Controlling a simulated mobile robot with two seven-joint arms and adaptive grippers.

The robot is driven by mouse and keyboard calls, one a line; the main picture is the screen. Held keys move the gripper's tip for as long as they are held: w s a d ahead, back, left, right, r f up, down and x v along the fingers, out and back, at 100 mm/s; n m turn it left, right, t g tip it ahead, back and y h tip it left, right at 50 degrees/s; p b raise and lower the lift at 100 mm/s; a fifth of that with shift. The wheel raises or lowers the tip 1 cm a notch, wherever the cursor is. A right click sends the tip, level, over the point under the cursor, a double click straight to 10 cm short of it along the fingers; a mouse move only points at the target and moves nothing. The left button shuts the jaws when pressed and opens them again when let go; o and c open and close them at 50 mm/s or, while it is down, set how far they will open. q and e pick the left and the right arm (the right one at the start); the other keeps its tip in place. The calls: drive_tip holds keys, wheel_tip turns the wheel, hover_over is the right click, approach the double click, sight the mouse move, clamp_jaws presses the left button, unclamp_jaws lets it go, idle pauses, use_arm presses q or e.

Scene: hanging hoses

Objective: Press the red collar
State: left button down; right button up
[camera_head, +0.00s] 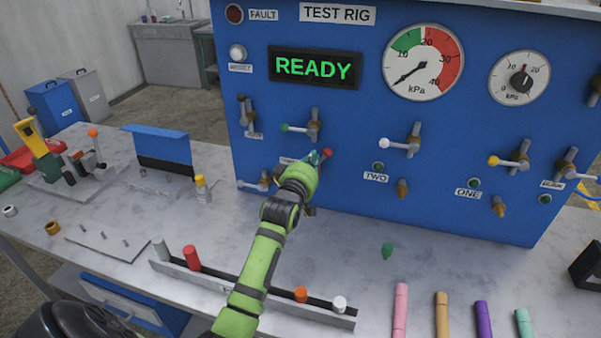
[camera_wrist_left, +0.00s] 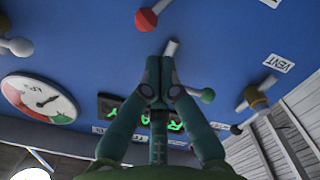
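A small red round part (camera_head: 327,153), which may be the red collar, sits low on the blue test rig panel (camera_head: 345,190). In the left wrist view it is a red ball-like end (camera_wrist_left: 146,19) on a short pale lever, just beyond my fingertips. My left gripper (camera_head: 316,158) is right at it, in front of the panel. In the left wrist view the fingers (camera_wrist_left: 159,62) are shut together, tips by a grey stem (camera_wrist_left: 171,47); I cannot tell whether they touch it. Nothing shows between the fingers. My right gripper is not in view.
Green (camera_head: 285,128), white (camera_head: 384,143) and yellow (camera_head: 493,160) levers stick out of the panel nearby. The display (camera_head: 314,68) reads READY. On the bench, a long rack (camera_head: 225,287) with coloured cylinders lies under my left arm. Several coloured sticks lie at the front right.

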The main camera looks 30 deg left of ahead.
use_arm(q)
drive_tip(key=v, duration=0.7)
drive_tip(key=shift+s+d, duration=0.1)
drive_tip(key=shift+s, duration=0.05)
idle(0.3)
